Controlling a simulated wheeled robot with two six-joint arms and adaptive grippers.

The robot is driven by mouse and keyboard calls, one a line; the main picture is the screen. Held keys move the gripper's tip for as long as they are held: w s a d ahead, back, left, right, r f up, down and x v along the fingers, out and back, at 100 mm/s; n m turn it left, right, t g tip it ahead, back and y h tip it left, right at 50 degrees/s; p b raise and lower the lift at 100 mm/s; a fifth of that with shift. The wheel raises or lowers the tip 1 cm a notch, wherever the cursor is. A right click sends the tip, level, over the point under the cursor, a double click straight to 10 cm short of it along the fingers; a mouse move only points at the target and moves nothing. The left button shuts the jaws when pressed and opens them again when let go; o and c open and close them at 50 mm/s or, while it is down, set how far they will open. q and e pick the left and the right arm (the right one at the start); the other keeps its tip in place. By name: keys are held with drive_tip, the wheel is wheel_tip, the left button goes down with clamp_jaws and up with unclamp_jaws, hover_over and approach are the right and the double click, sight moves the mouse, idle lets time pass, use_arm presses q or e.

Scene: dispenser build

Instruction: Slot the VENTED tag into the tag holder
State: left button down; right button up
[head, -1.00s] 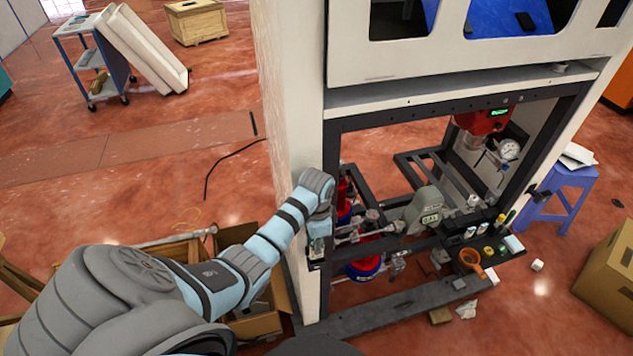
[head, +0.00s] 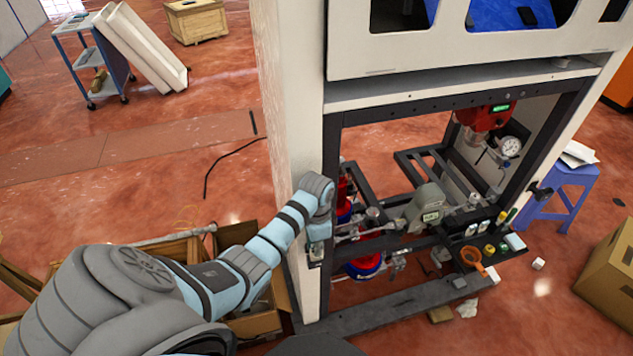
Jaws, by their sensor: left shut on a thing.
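My left arm reaches in from the left to the front of the machine frame's left post (head: 295,120). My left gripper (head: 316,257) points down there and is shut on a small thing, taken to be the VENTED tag. The tag is mostly hidden by the fingers and too small to read. The tag holder cannot be made out clearly; the gripper and wrist cover that part of the post. Whether the tag touches a holder cannot be told. My right gripper is not in view.
Right of the gripper, inside the frame, are a red and blue canister (head: 365,266), pipework and a grey meter (head: 431,215). A small shelf (head: 505,252) holds bottles and an orange cup (head: 472,257). A pressure gauge (head: 511,147) hangs at the back right. An open carton (head: 254,322) stands below my arm.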

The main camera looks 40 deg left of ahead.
use_arm(q)
drive_tip(key=shift+f+b, duration=0.45)
drive_tip(key=shift+f, duration=0.5)
idle(0.3)
drive_tip(key=c, duration=1.3)
unclamp_jaws()
drive_tip(key=shift+r, duration=0.1)
wheel_tip(320, 180, up, 6)
drive_tip(key=p, duration=0.7)
